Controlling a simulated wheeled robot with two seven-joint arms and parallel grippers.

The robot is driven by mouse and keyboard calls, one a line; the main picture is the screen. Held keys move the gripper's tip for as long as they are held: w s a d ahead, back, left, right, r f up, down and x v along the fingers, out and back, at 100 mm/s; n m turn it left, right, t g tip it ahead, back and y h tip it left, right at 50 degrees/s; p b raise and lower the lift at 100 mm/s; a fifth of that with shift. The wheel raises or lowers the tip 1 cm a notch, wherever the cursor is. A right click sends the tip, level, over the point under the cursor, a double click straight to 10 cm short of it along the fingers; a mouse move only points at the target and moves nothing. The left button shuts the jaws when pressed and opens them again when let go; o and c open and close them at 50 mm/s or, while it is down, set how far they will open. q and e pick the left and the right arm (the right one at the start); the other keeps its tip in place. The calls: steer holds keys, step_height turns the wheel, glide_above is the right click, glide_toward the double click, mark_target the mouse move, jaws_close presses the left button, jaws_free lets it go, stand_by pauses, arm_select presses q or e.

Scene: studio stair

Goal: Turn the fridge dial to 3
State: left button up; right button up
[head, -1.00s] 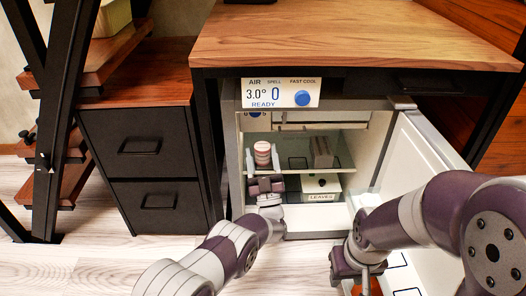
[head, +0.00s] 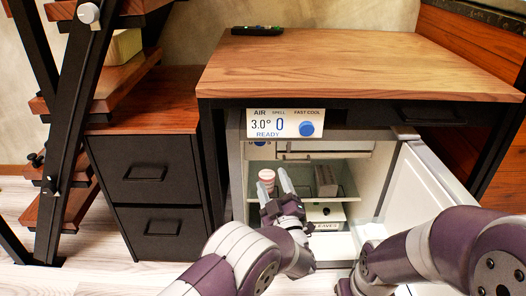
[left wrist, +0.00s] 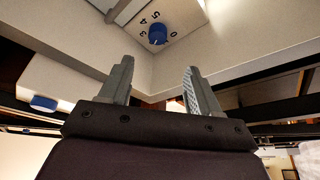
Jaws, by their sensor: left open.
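In the head view only a bit of the blue dial (head: 260,142) shows under the display sign. The fridge (head: 236,175) stands open below the table. My left gripper (head: 275,182) is open and empty inside the fridge opening, below the dial and apart from it. It also shows in the left wrist view (left wrist: 160,70). My right gripper is at the lower edge, mostly hidden.
A display sign (head: 284,123) with a blue button hangs in front of the fridge's top. The open door (head: 425,180) is at right, a drawer cabinet (head: 150,190) at left.

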mark_target(261, 145)
arm_select(q)
steer(key=b+x, duration=0.7)
steer(key=x, duration=0.5)
steer(key=shift+d+f, duration=0.1)
steer(key=shift+w+r, duration=0.35)
steer(key=c, duration=1.1)
steer(key=shift+o, duration=0.3)
steer(key=m+p, duration=0.1)
steer(key=m+h+p, duration=0.1)
steer(key=p, duration=0.1)
steer(key=shift+r+m+t, duration=0.25)
steer(key=shift+m+t, duration=0.15)
steer(key=shift+f+m+h, duration=0.2)
steer(key=shift+m+h, duration=0.2)
steer(key=shift+f, duration=0.1)
steer(key=o, duration=1)
steer(key=shift+o, duration=0.2)
